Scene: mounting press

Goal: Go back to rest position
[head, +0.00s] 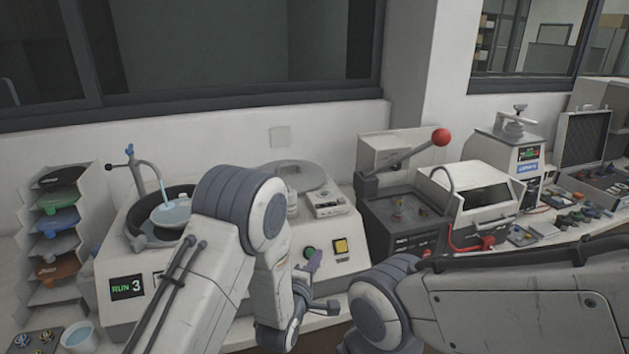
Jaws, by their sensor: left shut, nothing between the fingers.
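My left arm reaches in over the front of the grinder-polisher, bent at a grey joint, with its wrist low in front of the machine. My left gripper (314,268) is small and partly turned away; it is shut and empty, in front of the panel with the green and yellow buttons. My right arm crosses the lower right of the view; its gripper is out of the picture. The polisher (215,290) shows "RUN 3" on its display. A press with a red-ball lever (441,137) stands to its right.
A rack of coloured discs (58,222) stands at the far left, with a white cup (79,338) below it. A boxy machine with a dark window (488,196), small parts and an open case (585,138) fill the right of the bench. The bench is crowded.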

